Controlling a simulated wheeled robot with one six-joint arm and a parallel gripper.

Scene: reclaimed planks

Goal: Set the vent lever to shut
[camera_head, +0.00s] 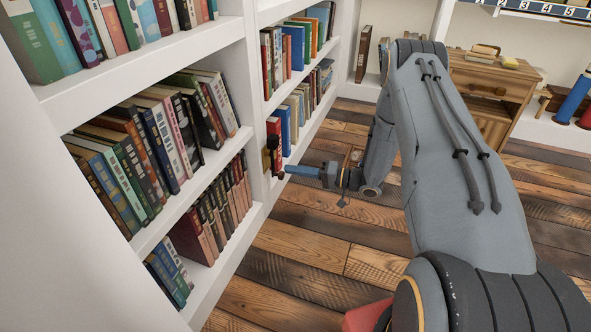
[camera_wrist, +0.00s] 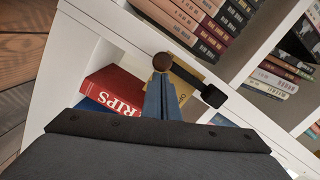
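The vent lever (camera_head: 272,142) is on a small brass plate (camera_head: 266,160) on the bookcase's upright edge. It has a black end, uppermost in the head view, and a dark brown ball knob (camera_head: 280,174) lower down. In the wrist view the brown knob (camera_wrist: 162,62) is at the fingertips and the black end (camera_wrist: 213,96) lies to the right. My gripper (camera_head: 290,170) points left at the knob, with its blue fingers together (camera_wrist: 160,82). The tips are at or very near the knob; I cannot tell whether they touch. Nothing shows between the fingers.
White bookshelves (camera_head: 225,60) full of books stand on the left, close to my gripper. A red book (camera_wrist: 115,90) stands on the shelf beside the lever. A wooden cabinet (camera_head: 490,90) stands at the back right. Plank floor (camera_head: 310,245) is open below my arm.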

